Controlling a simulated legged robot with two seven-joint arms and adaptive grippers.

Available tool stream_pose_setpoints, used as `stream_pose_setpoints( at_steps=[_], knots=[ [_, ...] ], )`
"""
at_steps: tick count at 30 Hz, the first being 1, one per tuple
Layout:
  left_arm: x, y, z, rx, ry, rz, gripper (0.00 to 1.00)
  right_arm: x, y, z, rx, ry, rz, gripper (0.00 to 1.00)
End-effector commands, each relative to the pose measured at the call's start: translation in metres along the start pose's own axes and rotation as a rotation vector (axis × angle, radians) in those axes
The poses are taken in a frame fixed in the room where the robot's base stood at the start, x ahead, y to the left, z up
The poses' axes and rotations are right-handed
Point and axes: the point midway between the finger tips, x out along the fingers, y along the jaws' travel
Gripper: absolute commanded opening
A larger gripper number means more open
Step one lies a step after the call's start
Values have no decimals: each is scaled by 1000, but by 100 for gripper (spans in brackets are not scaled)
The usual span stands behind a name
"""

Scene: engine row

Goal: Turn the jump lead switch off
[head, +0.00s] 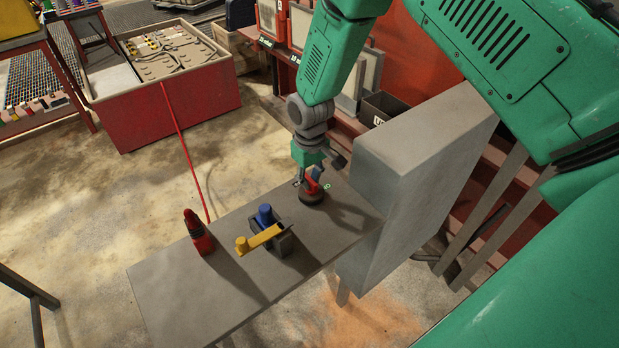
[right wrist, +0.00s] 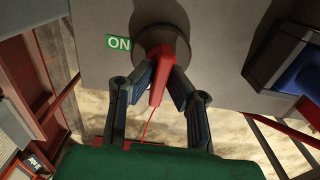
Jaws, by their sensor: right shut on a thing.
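The jump lead switch is a red handle (head: 312,186) on a round dark base (head: 310,198), on the far right part of the grey bench. In the right wrist view, the red handle (right wrist: 157,84) runs from the round base (right wrist: 152,36) down between my fingers. A green ON label (right wrist: 118,42) lies beside the base, left of the handle. My right gripper (head: 311,181) reaches down from above and is shut on the red handle, and its fingers (right wrist: 156,76) flank it closely. Part of the handle is hidden by the gripper in the head view. My left gripper is out of view.
A blue and yellow lever device (head: 263,235) and a red clamp-like thing (head: 198,232) stand on the bench (head: 180,300). A tall grey cabinet (head: 410,180) borders the bench on the right. A red cable (head: 184,145) runs to the red crate (head: 160,115) behind.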

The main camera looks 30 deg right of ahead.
Motion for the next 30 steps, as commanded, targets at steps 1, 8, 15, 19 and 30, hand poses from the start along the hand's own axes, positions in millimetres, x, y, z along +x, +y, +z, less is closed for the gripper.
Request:
stream_pose_setpoints(
  at_steps=[1,8,15,19,30],
  knots=[
    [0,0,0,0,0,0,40,-2,1,-4,-8,11,1,0],
    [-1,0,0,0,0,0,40,-2,1,-4,-25,11,1,0],
    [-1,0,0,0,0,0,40,-2,1,-4,-25,12,2,0],
    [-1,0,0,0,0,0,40,-2,1,-4,-25,10,2,31],
    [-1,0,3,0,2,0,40,-6,0,-2,-23,6,1,31]
  ],
)
